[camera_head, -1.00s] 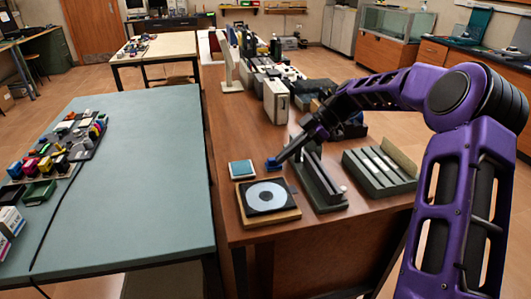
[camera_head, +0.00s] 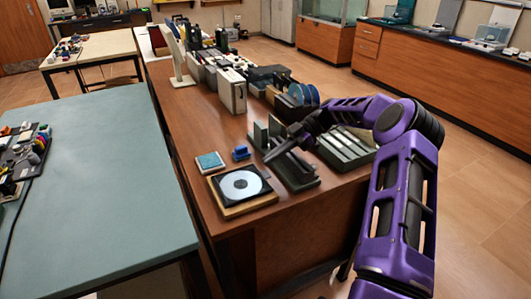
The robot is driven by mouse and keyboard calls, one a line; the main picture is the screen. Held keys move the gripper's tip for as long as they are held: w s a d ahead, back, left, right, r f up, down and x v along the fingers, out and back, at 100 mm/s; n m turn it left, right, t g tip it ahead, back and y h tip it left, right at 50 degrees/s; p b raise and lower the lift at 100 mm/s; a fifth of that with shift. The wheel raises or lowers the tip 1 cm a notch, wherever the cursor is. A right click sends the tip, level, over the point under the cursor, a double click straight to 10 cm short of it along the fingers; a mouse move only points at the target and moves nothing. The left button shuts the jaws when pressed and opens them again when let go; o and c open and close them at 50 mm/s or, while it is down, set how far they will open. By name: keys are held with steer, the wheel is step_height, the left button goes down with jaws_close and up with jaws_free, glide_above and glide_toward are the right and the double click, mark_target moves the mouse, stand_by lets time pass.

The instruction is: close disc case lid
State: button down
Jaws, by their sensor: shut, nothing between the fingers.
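The disc case (camera_head: 219,197) lies on a wooden base at the near end of the brown counter. A pale silver disc (camera_head: 241,184) shows face up in its black tray. I cannot make out a raised lid. My gripper (camera_head: 268,157) is shut and empty, pointing down and left from the purple arm. In the picture it lies just right of the case and a small blue block, in front of the dark green slotted stand. I cannot tell its exact height or whether it touches the stand.
A small blue block (camera_head: 241,153) and a teal square pad (camera_head: 210,161) sit behind the case. A dark green slotted stand (camera_head: 300,182) and a ribbed rack (camera_head: 345,150) stand to the right. The teal table (camera_head: 100,190) at left is largely bare.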

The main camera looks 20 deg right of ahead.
mark_target(257, 177)
steer(key=shift+w+d+f, duration=0.1)
steer(key=shift+d+f, duration=0.1)
steer(key=shift+f, duration=0.55)
steer(key=shift+d+f, duration=0.2)
steer(key=shift+f, duration=0.5)
steer(key=shift+a, duration=0.1)
steer(key=shift+a+f, duration=0.3)
steer(key=shift+a, duration=0.35)
steer(key=shift+d+r, duration=0.1)
